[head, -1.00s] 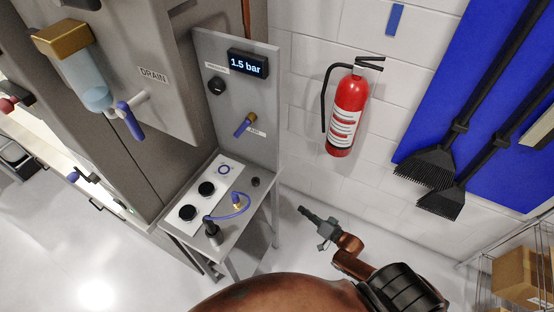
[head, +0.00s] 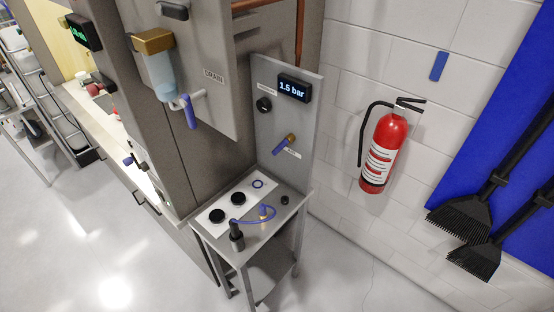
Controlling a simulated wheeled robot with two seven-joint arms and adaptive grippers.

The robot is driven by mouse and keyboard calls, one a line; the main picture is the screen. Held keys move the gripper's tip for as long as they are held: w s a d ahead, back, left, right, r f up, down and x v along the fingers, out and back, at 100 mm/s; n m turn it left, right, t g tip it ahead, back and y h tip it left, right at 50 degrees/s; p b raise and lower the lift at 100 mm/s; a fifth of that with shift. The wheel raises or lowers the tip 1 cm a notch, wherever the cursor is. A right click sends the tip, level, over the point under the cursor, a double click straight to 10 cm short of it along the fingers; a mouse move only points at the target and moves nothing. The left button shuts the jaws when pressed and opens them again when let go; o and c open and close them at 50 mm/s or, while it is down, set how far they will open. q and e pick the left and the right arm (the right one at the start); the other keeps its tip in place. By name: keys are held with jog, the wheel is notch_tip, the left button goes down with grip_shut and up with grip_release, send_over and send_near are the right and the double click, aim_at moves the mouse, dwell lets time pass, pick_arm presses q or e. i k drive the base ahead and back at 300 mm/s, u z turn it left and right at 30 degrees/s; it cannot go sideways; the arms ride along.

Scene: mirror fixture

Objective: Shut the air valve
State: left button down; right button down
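A small valve with a brass body and a blue lever (head: 284,144) sits on the grey upright panel (head: 267,134), with a small label beside it that is too small to read surely. It looks like the air valve. Its lever slants down to the left. Above it a display (head: 293,88) reads 1.5 bar, next to a black knob (head: 264,104). Another blue lever (head: 189,112) hangs by the DRAIN label on the cabinet to the left. Neither of my grippers is in view.
Below the panel, a small metal table (head: 247,246) carries a white plate with black round parts, a blue hose (head: 255,213) and a dark upright cylinder (head: 236,237). A red fire extinguisher (head: 384,153) hangs on the wall at right. The floor in front is clear.

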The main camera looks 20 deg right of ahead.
aim_at(289, 140)
jog(key=z, duration=2.1)
jog(key=k, duration=0.4)
jog(key=u, duration=1.25)
